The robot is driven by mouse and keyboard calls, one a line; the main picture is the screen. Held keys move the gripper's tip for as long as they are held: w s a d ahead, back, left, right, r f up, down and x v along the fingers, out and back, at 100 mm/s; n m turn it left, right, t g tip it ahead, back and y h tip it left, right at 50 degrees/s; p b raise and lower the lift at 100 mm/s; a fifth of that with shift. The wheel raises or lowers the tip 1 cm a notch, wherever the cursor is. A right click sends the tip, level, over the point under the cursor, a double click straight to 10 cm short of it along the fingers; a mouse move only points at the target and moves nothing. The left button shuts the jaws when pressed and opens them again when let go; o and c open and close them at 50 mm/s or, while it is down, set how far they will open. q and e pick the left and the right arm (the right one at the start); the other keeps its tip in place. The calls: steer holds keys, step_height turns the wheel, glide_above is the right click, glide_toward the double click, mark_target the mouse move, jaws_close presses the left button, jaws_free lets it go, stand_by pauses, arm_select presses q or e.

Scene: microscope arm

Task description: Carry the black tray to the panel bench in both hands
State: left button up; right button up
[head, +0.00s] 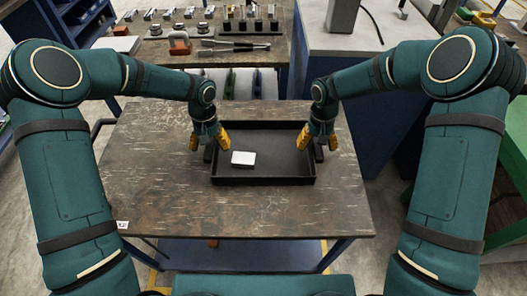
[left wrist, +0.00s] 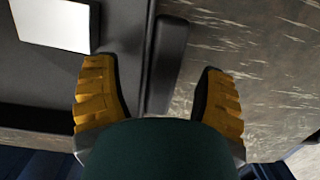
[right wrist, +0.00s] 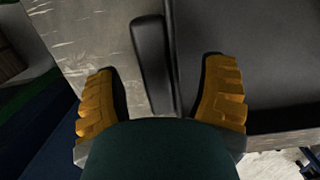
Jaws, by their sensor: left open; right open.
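The black tray (head: 270,181) lies on a worn dark cart top (head: 180,215), with a small white box (head: 243,158) inside it at the left. My left gripper (head: 209,141) is open at the tray's left side. In the left wrist view its fingers (left wrist: 160,95) stand on either side of the tray's left wall and handle (left wrist: 172,50), apart from them. My right gripper (head: 319,142) is open at the right side. In the right wrist view its fingers (right wrist: 160,95) stand on either side of the right handle (right wrist: 152,60) and wall. Finger depth against the handles is hard to tell.
A bench (head: 190,55) with tools, metal parts and an orange-handled item (head: 180,42) stands behind the cart. A blue cabinet with a grey top (head: 350,40) is at the back right. The cart top in front of the tray is clear.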

arm_select(q)
steer(key=shift+f, duration=0.45)
arm_select(e)
steer(key=shift+f, duration=0.45)
arm_select(q)
steer(key=shift+s, duration=0.1)
jaws_close()
arm_select(e)
steer(key=shift+s, duration=0.1)
jaws_close()
